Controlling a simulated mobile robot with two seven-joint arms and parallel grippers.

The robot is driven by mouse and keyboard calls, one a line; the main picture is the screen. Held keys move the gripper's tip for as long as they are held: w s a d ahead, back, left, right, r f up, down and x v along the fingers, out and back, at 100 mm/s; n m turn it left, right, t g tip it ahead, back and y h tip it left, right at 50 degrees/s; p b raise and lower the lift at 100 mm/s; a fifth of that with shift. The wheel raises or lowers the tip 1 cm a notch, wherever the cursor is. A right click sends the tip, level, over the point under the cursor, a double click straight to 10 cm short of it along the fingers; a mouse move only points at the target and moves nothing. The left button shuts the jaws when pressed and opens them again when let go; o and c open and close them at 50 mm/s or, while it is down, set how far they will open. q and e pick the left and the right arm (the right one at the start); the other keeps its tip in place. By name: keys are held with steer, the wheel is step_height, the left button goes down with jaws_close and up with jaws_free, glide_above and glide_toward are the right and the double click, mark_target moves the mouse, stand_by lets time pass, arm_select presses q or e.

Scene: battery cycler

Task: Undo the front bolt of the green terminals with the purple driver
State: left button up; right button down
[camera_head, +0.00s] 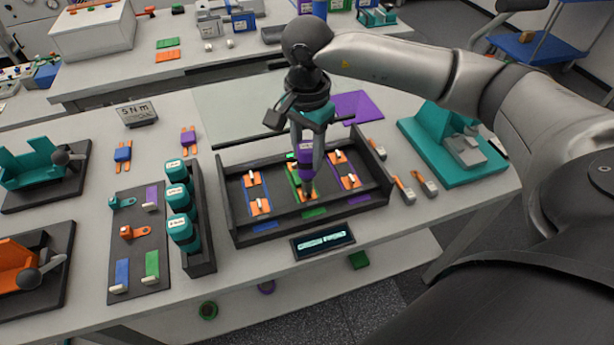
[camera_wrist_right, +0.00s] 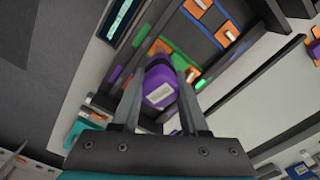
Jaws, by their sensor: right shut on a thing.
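My right gripper (camera_head: 308,150) is shut on the purple driver (camera_head: 306,172) and holds it upright, pointing down, over the middle of the black tray (camera_head: 240,222). In the right wrist view the purple driver (camera_wrist_right: 160,88) sits between the two fingers of the right gripper (camera_wrist_right: 160,95). The green terminals (camera_head: 294,180) are the middle set in the tray, with orange blocks. The driver's lower end is at their front orange block (camera_head: 307,194). The driver and fingers hide the front bolt, so I cannot tell whether the tip touches it. My left gripper is not in view.
Blue terminals (camera_head: 254,191) and purple terminals (camera_head: 346,170) flank the green ones. A rack of teal-capped bottles (camera_head: 200,250) stands left of the tray. A small display (camera_head: 323,240) is in front. A teal fixture (camera_head: 447,140) stands at the right.

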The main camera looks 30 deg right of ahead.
steer(key=shift+n+b, duration=0.85)
steer(key=shift+n, duration=0.75)
steer(key=shift+n+b, duration=0.3)
steer(key=shift+b, duration=0.25)
steer(key=shift+r+p, duration=1.75)
steer(key=shift+r, duration=1.3)
